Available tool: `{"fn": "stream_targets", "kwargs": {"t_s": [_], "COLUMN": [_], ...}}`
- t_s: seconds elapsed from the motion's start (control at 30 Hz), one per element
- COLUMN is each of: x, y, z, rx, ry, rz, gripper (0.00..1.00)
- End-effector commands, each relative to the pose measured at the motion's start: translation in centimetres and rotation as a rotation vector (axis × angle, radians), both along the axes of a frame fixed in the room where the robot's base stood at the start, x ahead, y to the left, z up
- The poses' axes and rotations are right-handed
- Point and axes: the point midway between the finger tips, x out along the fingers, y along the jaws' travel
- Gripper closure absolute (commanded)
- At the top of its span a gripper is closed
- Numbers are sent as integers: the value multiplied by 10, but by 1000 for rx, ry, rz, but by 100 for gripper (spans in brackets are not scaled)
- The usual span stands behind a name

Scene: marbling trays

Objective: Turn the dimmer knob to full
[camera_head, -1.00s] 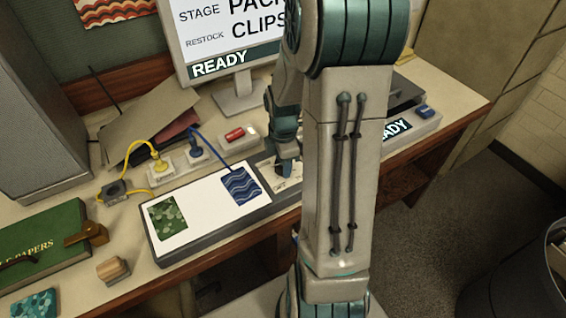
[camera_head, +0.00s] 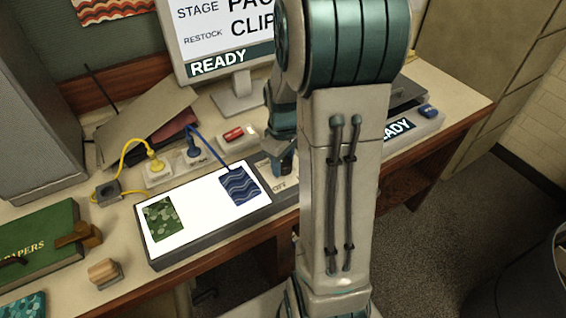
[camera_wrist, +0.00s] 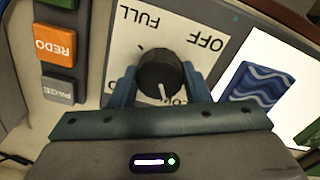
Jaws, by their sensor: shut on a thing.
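The dimmer knob (camera_wrist: 160,70) is round and black, on a pale dial plate in the wrist view. Its white pointer line is toward the bottom of that picture, beside a partly hidden label. The FULL mark (camera_wrist: 138,17) is at the upper left of the knob and the OFF mark (camera_wrist: 204,42) at the upper right. My gripper (camera_wrist: 158,82) is shut on the knob, one blue finger at each side. In the head view, my arm hides the knob; my gripper (camera_head: 282,165) shows partly above the right end of the lit white light pad (camera_head: 195,212).
Orange REDO (camera_wrist: 54,42) and grey PAGE (camera_wrist: 58,88) buttons lie left of the dial. A green and a blue patterned sheet lie on the pad. A power strip with yellow and blue plugs stands behind it, near a monitor (camera_head: 232,70).

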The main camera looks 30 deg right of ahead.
Motion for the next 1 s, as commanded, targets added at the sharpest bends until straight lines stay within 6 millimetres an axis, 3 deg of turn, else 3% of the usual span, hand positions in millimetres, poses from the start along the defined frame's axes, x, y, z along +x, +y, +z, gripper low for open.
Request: {"fn": "stream_targets", "kwargs": {"t_s": [1.0], "x": [1], "y": [0], "z": [1], "rx": [1], "ry": [-3], "rz": [-963], "gripper": [80]}}
